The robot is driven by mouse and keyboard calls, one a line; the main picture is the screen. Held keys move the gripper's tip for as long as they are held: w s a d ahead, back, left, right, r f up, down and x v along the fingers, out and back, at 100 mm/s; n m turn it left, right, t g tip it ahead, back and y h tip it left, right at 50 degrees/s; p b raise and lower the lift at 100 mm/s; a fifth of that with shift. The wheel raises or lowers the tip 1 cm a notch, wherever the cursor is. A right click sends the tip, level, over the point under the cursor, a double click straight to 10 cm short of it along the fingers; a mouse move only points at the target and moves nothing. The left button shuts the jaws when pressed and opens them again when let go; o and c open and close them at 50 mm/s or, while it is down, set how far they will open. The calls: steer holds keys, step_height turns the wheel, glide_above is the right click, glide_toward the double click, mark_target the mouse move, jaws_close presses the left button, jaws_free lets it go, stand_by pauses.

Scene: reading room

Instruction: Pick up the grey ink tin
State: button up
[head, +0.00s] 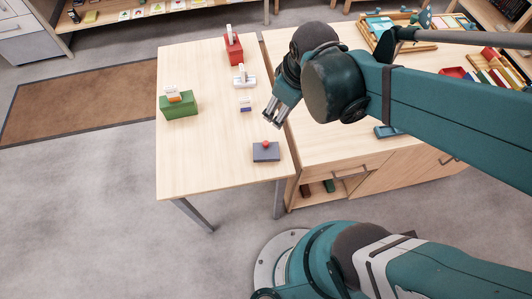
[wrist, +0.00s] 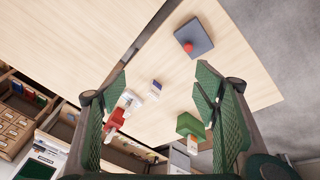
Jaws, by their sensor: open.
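A flat grey tin with a red knob on top, which fits the grey ink tin (head: 266,154), lies on the light wooden table near its front right corner in the head view. In the wrist view the tin (wrist: 195,34) shows whole at the top, beyond the fingers. My gripper (head: 276,114) is above the table's right edge, farther back than the tin and apart from it. In the wrist view its two green padded fingers (wrist: 162,88) are spread with nothing between them.
On the same table (head: 205,160) stand a green box (head: 181,105), a red box (head: 233,50), a white stamp-like piece (head: 244,77) and a small white and blue block (head: 246,103). A wooden cabinet (head: 330,145) stands close on the right. The table's front left is clear.

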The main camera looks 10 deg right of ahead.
mark_target(266, 151)
steer(key=shift+s+a+f+n+g+h+b, duration=0.1)
steer(key=shift+s+a+f+n+g+b, duration=0.3)
steer(key=shift+a+f+n, duration=1.35)
steer(key=shift+s+a+f+n+g+h+b, duration=0.15)
steer(key=shift+f+n+g+b, duration=0.55)
steer(key=shift+f, duration=2.15)
steer(key=shift+s+a+f+n+g+h+b, duration=0.2)
steer(key=shift+a+f+n+g, duration=0.7)
steer(key=shift+f+n, duration=1.1)
steer(key=shift+a+f+m, duration=0.15)
steer(key=shift+f+m, duration=0.15)
steer(key=shift+m, duration=0.05)
steer(key=shift+f, duration=0.15)
steer(key=shift+f+b, duration=0.45)
steer(key=shift+f, duration=0.7)
steer(key=shift+f+b, duration=0.85)
steer(key=shift+f, duration=1.75)
